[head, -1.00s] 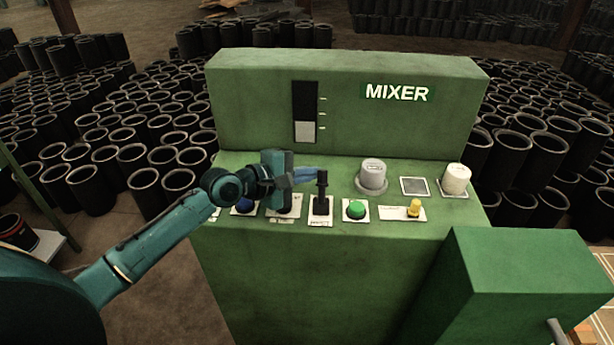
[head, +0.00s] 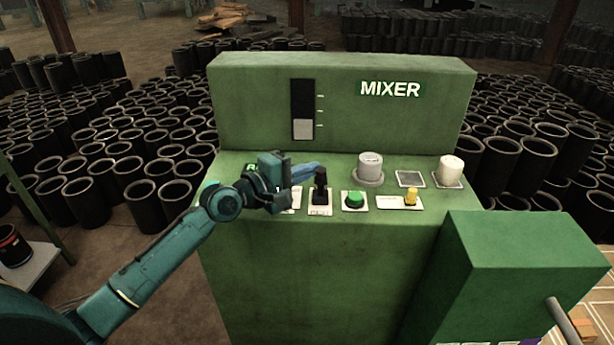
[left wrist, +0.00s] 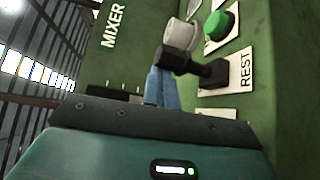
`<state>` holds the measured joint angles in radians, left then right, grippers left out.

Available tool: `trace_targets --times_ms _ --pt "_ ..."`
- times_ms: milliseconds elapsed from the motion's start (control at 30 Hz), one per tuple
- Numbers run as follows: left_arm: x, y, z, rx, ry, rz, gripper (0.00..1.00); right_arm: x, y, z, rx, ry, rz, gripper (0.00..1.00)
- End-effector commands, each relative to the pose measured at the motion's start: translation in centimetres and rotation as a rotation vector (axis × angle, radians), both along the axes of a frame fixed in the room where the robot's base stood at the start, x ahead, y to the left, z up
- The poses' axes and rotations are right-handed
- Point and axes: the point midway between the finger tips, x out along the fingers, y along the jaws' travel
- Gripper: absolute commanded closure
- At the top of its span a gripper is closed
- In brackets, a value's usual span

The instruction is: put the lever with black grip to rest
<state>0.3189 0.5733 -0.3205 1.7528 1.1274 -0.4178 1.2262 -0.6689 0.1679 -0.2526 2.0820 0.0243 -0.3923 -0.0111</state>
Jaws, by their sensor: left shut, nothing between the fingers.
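The lever with black grip (head: 320,188) stands up from its white plate on the mixer's green panel, left of the green button. In the left wrist view the black lever (left wrist: 205,70) rises from a plate lettered REST. My left gripper (head: 314,169) is shut and empty, its blue fingers reaching in from the left beside the top of the lever. In the left wrist view its fingertips (left wrist: 158,72) are close to the black grip; I cannot tell whether they touch. The gripper body hides the panel's left part. My right gripper is not in view.
The panel also carries the green button (head: 353,200), a yellow switch (head: 411,197), a grey knob (head: 370,166) and a white knob (head: 451,169). A green box (head: 525,245) stands at front right. Black rubber sleeves (head: 105,140) crowd the floor around the mixer.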

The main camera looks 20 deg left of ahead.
Motion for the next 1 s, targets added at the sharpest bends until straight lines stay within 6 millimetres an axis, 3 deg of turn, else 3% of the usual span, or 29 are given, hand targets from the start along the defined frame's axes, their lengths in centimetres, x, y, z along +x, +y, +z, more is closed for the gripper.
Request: trace_targets --times_ms 33,533,1000 --pt "-0.2 -0.1 -0.8 0.008 -0.031 -0.001 1.00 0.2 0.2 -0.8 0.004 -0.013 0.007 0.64" --pt "-1.8 -0.4 -1.2 0.089 -0.303 0.000 1.00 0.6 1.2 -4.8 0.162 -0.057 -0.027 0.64" --pt "-2.3 -0.6 -0.6 0.139 -0.481 0.001 1.00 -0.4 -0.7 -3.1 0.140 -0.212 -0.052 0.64"
